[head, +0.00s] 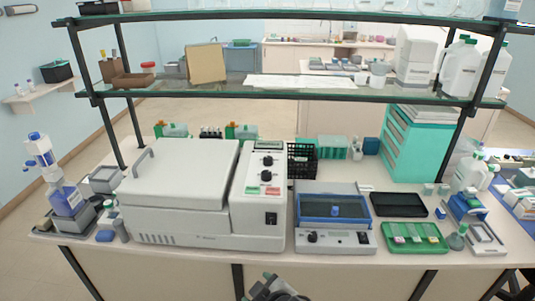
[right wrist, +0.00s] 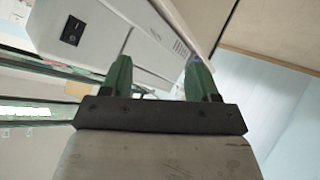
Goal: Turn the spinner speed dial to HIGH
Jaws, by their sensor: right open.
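The large white lidded machine (head: 180,190) stands left of centre on the bench. Its front panel carries two black dials, an upper one (head: 267,160) and a lower one (head: 266,175), above green and red labels and a black power switch (head: 271,218). The dial markings are too small to read. A smaller grey unit with a blue top (head: 333,208) also has a black knob (head: 312,236). My right gripper (right wrist: 160,72) is open and empty in the wrist view, near a white housing with a black switch (right wrist: 73,30). A gripper partly shows at the head view's bottom edge. My left gripper is not identifiable.
A glass shelf (head: 300,88) on dark posts spans above the bench. A black rack (head: 302,158), a dark tray (head: 398,205) and a green slide tray (head: 413,238) sit around the smaller unit. A bottle stand (head: 65,200) is at left.

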